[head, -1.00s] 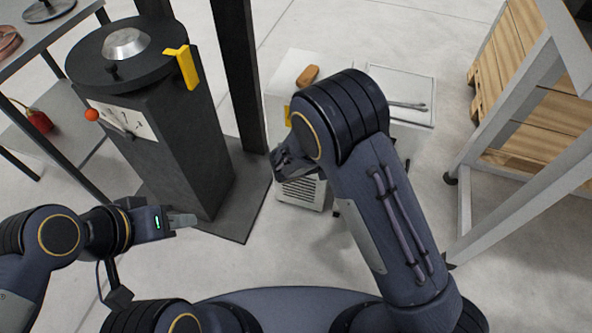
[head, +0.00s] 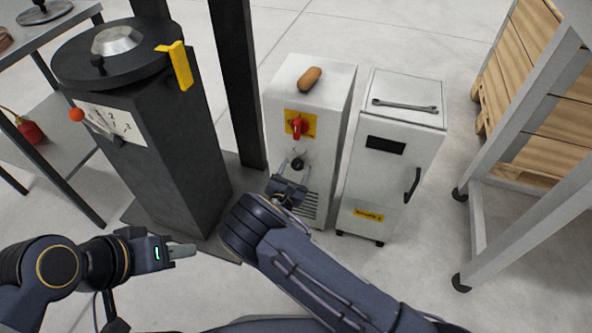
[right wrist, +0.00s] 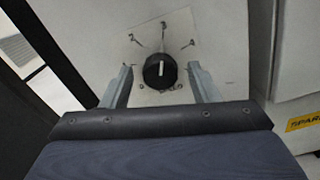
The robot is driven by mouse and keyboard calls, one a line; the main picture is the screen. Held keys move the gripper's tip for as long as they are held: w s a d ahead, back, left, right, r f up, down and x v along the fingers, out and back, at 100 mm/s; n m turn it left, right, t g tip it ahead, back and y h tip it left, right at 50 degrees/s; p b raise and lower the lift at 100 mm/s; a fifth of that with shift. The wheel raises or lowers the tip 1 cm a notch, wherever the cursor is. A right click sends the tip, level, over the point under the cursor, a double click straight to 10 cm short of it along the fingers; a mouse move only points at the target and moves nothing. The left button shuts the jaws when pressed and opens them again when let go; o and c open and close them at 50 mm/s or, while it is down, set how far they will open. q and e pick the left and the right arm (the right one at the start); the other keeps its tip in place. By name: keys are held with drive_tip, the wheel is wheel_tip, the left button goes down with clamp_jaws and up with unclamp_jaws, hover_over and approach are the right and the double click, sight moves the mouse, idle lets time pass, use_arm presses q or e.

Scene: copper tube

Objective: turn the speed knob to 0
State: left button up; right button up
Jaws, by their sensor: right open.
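The speed knob (right wrist: 160,71) is round and black with a white pointer line. In the right wrist view it sits on a white dial plate (right wrist: 150,45), its line standing nearly upright, toward a mark that looks like a 3. In the head view the knob (head: 298,164) is on the front of a white cabinet (head: 280,100), below a red switch. My right gripper (head: 288,178) is open in front of it. In the wrist view its fingers (right wrist: 160,78) stand either side of the knob with gaps. My left gripper (head: 182,252) is at lower left, away from the cabinet.
A red switch on a yellow plate (head: 300,124) is just above the knob. A brown object (head: 310,78) lies on the cabinet. A second white cabinet (head: 390,150) with a wrench (head: 405,106) stands right. A dark pedestal machine (head: 180,150) stands left.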

drive_tip(key=shift+w+d, duration=0.2)
drive_tip(key=shift+w, duration=0.3)
drive_tip(key=shift+c, duration=0.3)
drive_tip(key=c, duration=0.9)
